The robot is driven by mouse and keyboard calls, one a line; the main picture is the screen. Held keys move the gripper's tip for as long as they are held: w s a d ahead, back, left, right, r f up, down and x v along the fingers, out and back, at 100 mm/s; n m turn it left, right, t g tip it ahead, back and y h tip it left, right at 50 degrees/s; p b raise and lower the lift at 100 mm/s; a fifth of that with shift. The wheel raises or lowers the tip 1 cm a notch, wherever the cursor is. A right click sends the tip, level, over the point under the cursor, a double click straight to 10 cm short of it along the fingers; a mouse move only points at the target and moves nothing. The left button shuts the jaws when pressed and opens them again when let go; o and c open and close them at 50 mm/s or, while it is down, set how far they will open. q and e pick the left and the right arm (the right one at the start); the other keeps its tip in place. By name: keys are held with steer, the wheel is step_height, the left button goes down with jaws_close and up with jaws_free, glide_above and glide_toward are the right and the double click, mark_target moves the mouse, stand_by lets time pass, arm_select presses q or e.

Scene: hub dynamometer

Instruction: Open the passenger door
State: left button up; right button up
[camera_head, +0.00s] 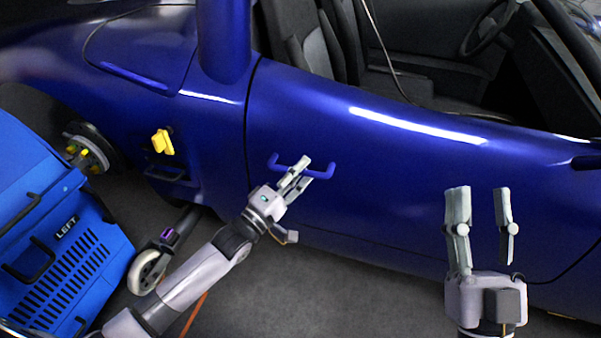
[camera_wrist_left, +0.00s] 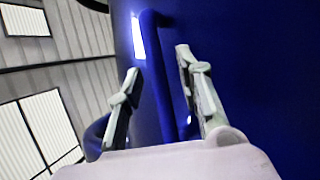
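The passenger door (camera_head: 385,190) is the blue car's glossy panel, and it looks flush with the body. Its blue bar handle (camera_head: 330,169) runs crosswise near the door's left edge. My left gripper (camera_head: 300,171) is at the handle and covers its middle. In the left wrist view the handle bar (camera_wrist_left: 158,80) runs between the two spread fingers of this gripper (camera_wrist_left: 156,62). There is a gap on each side, and I see no finger closed on the bar. My right gripper (camera_head: 480,192) is open and empty, in front of the door's right part.
A blue machine labelled LEFT (camera_head: 75,255) stands at the lower left, with a caster wheel (camera_head: 147,272) near my left arm. A yellow part (camera_head: 162,142) sticks out from the car body left of the door. Grey floor (camera_head: 330,290) is clear between my arms.

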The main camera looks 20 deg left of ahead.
arm_select(q)
steer(key=shift+c, duration=0.2)
jaws_close()
stand_by(0.6)
